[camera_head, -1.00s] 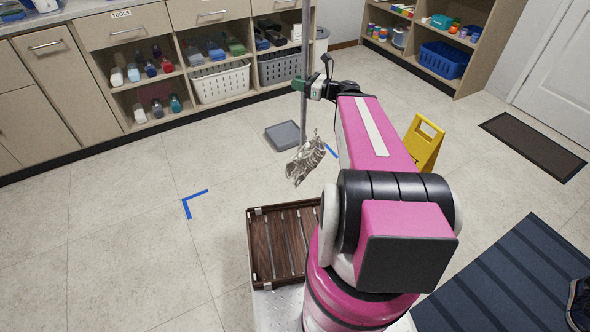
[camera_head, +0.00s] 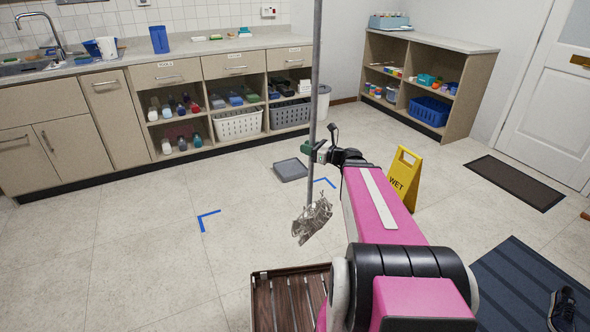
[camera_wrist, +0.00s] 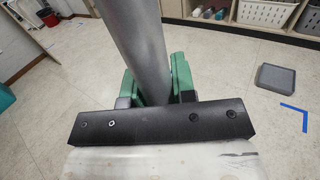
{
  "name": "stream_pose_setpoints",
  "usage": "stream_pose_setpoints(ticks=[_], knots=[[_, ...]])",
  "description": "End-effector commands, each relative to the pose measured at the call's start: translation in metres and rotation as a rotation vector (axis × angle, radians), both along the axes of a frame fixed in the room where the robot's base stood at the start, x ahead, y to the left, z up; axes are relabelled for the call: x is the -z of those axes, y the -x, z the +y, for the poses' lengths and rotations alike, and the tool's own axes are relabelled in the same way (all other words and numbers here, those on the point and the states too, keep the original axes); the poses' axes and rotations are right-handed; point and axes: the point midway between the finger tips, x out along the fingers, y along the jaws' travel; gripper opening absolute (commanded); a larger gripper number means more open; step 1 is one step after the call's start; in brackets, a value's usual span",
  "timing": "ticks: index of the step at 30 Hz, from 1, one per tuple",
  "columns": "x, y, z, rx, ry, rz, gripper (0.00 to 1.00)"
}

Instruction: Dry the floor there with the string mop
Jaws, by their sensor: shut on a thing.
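The string mop has a long grey metal handle (camera_head: 316,85) and a head of grey-brown strings (camera_head: 312,218). It hangs nearly upright, and I cannot tell if the strings touch the floor. My gripper (camera_head: 318,152) is shut on the handle well above the strings. In the wrist view the handle (camera_wrist: 138,45) runs between the green fingers (camera_wrist: 152,85). Blue corner marks (camera_head: 208,219) and (camera_head: 325,182) lie on the pale tiled floor (camera_head: 140,255), with the mop head between them. I cannot make out any wet patch.
A flat grey square item (camera_head: 290,170) lies on the floor behind the mop. A yellow wet-floor sign (camera_head: 403,180) stands to the right. A brown slatted crate (camera_head: 262,300) is close in front. Cabinets (camera_head: 110,115) line the back; a striped mat (camera_head: 535,285) and shoe (camera_head: 562,308) lie right.

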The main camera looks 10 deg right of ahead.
Motion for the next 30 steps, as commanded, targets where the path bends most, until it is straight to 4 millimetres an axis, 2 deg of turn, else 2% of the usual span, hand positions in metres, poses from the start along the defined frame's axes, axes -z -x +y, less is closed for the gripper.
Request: stream_pose_setpoints(ticks=[1,8,12,18,24,30], knots=[[0.009,-0.018,-0.001,0.014,-0.003,0.000,0.00],[0.056,-0.085,-0.002,0.107,-0.003,0.002,0.00],[0.095,-0.129,-0.001,0.173,-0.002,0.003,0.00],[0.155,-0.185,0.003,0.267,-0.002,0.002,0.00],[0.206,-0.222,0.008,0.337,-0.001,0.001,0.00],[0.232,-0.238,0.010,0.373,-0.001,0.000,0.00]])
